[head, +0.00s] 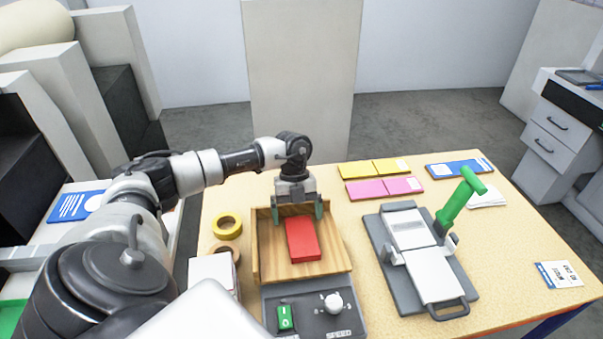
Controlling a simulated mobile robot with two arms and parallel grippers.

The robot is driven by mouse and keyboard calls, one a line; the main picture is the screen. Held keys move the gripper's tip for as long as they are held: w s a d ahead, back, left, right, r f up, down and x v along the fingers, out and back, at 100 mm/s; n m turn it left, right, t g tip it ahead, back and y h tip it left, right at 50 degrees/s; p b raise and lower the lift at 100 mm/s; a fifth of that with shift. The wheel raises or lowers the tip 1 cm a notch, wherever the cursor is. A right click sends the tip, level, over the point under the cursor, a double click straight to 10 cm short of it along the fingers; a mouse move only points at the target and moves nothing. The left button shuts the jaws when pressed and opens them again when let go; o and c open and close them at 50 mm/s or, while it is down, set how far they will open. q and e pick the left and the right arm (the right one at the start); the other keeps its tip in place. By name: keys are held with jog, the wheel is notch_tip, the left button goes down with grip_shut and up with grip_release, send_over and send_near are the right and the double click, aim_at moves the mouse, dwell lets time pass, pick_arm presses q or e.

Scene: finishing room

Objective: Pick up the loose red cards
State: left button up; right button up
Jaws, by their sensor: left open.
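A stack of red cards (303,240) lies in a wooden tray (268,262) at the middle of the table. I cannot tell how many cards are in it. The tray belongs to a grey device with a green switch and a white knob. My left gripper (298,212) is open and points down over the back of the tray, just behind the red cards. Its fingers are spread to either side. I cannot tell whether they touch the cards. My right gripper is not in view.
A grey press (428,262) with a green lever (458,202) stands right of the tray. Yellow cards (374,168) and pink cards (384,187) lie behind it. Yellow tape (227,225) and white cards (212,270) are left of the tray. The table's right front is mostly clear.

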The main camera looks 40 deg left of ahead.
pick_arm(q)
jog(key=shift+f, duration=0.1)
jog(key=shift+c, duration=0.3)
jog(key=c, duration=1)
